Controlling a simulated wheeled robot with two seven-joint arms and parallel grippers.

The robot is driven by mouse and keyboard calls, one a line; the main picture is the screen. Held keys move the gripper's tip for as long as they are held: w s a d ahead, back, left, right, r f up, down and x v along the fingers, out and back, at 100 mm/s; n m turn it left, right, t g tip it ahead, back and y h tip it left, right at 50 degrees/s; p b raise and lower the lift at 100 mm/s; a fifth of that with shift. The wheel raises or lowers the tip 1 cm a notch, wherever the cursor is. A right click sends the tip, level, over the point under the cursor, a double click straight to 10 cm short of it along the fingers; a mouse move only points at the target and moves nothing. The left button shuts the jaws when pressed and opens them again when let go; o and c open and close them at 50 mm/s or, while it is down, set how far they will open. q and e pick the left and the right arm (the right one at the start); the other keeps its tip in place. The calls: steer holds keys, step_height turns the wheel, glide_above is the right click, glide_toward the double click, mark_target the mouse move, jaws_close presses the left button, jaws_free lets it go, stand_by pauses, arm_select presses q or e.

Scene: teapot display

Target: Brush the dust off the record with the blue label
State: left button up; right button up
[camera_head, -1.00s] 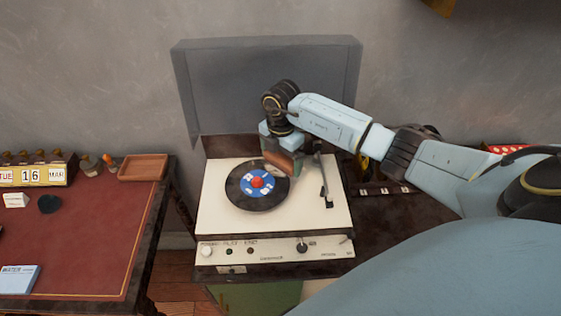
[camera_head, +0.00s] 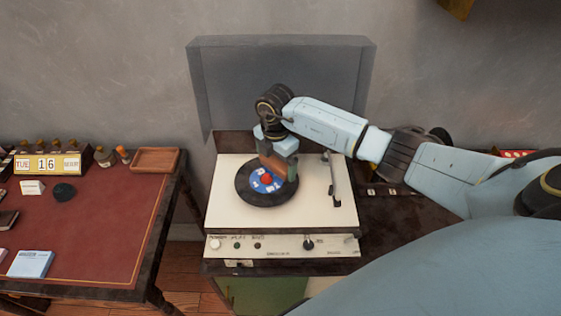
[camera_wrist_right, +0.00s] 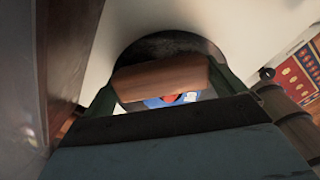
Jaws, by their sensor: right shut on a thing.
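The black record (camera_head: 252,192) with the blue label (camera_head: 262,183) and a red centre lies on the cream turntable (camera_head: 225,215). My right gripper (camera_head: 280,160) is over the record's upper right part, shut on a wooden brush (camera_head: 272,164). In the right wrist view the brush (camera_wrist_right: 162,78) sits between the fingers, across the record (camera_wrist_right: 168,44), and hides part of the label. I cannot tell whether the brush touches the record. My left gripper is not in view.
The tonearm (camera_head: 334,180) lies to the right of the record. The grey lid (camera_head: 285,80) stands open behind. On the left, a red-topped desk (camera_head: 105,225) holds a calendar (camera_head: 45,164) and a wooden tray (camera_head: 155,160). A gap separates desk and turntable.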

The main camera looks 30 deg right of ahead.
steer(key=shift+w+d+b, duration=0.15)
steer(key=shift+w+d, duration=0.1)
steer(key=shift+d, duration=0.4)
steer(key=shift+w+d+b, duration=0.15)
steer(key=shift+w+d, duration=0.1)
steer(key=shift+d, duration=0.45)
steer(key=shift+w+d+b, duration=0.15)
steer(key=shift+w+d, duration=0.1)
steer(key=shift+d, duration=0.4)
steer(key=shift+w+a+b, duration=0.25)
steer(key=shift+w+b, duration=0.2)
steer(key=shift+w, duration=0.15)
steer(key=shift+s+a+r+p, duration=0.1)
steer(key=shift+s+a+p, duration=0.2)
steer(key=shift+a+p, duration=0.55)
steer(key=shift+s+a+p, duration=0.15)
steer(key=shift+a+p, duration=0.05)
steer(key=shift+a, duration=0.3)
steer(key=shift+s+a+p, duration=0.15)
steer(key=shift+a+p, duration=0.05)
steer(key=shift+a, duration=0.3)
step_height(320, 180, up, 6)
steer(key=p, duration=0.5)
